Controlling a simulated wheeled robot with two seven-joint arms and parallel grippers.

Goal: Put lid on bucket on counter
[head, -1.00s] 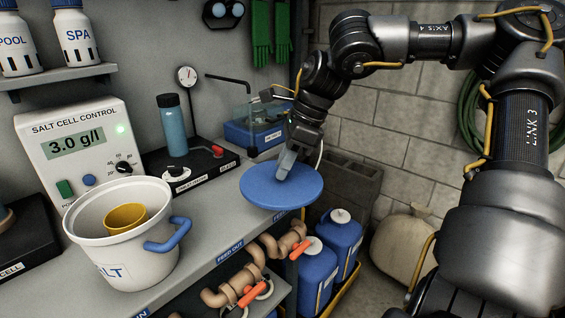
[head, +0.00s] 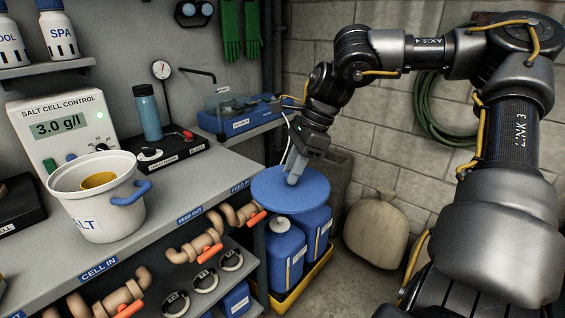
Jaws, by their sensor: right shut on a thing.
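The white salt bucket (head: 102,213) stands upright and uncovered on the grey counter (head: 190,193) at the left, with a blue handle on its right side. A yellow scoop or cup (head: 98,180) shows inside it. The round blue lid (head: 265,189) is held roughly level by my right gripper (head: 293,177), which is shut on the lid's top, seemingly at its middle. The lid is beyond the counter's right end, apart from the bucket, and in the picture it overlaps the blue canisters. My left gripper is not in view.
A salt cell control box (head: 65,128), a blue bottle (head: 147,112) on a black unit and a blue tester (head: 225,117) stand along the counter's back. Blue canisters (head: 286,252) stand on the floor in a yellow tray. A sack (head: 376,230) leans at the wall. The counter between bucket and lid is clear.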

